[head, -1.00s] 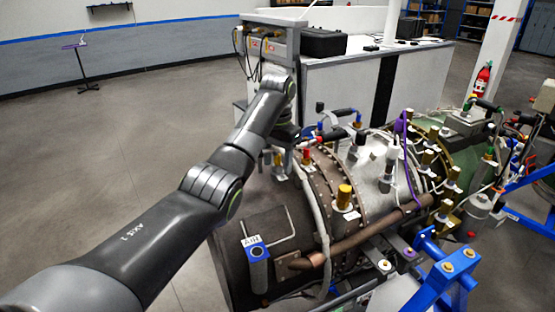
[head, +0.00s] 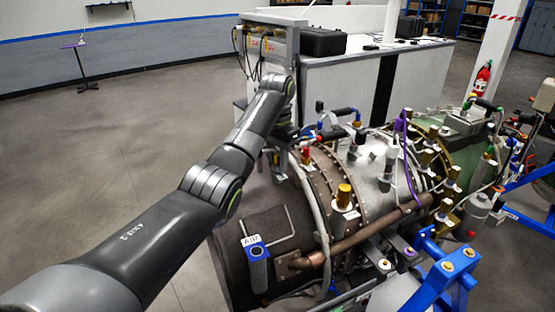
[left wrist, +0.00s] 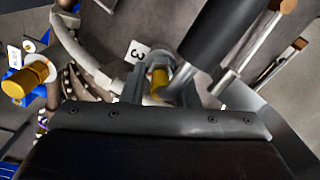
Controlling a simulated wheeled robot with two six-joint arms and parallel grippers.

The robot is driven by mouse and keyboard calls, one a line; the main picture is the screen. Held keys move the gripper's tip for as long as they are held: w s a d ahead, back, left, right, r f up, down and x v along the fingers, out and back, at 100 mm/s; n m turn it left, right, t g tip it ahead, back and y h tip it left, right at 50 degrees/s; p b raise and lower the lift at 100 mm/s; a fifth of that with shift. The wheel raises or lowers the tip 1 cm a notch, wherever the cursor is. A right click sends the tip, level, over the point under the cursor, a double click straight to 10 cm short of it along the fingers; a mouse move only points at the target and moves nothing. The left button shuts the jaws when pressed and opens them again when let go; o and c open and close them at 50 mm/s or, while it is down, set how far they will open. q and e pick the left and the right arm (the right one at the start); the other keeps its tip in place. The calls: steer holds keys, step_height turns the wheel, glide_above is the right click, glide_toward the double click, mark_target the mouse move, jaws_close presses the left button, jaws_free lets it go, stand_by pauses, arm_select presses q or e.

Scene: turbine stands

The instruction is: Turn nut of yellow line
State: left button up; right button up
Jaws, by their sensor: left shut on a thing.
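A turbine engine (head: 235,215) lies on its side on a blue stand, with several yellow-gold fittings on it. My left gripper (head: 279,168) is at the engine's near left end, below the end of my arm. In the left wrist view, the gripper (left wrist: 158,88) has its grey fingers on either side of a yellow cylindrical nut (left wrist: 159,81), shut on it. A white label with a 3 (left wrist: 136,54) is beside it. The nut's lower part is hidden by the gripper, and the arm covers much of it in the head view. My right gripper is not in view.
A grey hose (head: 317,205) and a copper pipe (head: 370,231) run along the engine close by. Another gold fitting (head: 344,195) stands to the right. Blue stand bars (head: 445,270) are at the lower right. Open floor (head: 120,150) lies left.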

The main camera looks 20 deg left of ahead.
arm_select(q)
steer(key=m, duration=0.5)
steer(key=shift+r+m, duration=0.1)
steer(key=shift+m, duration=2.2)
steer(key=o, duration=1)
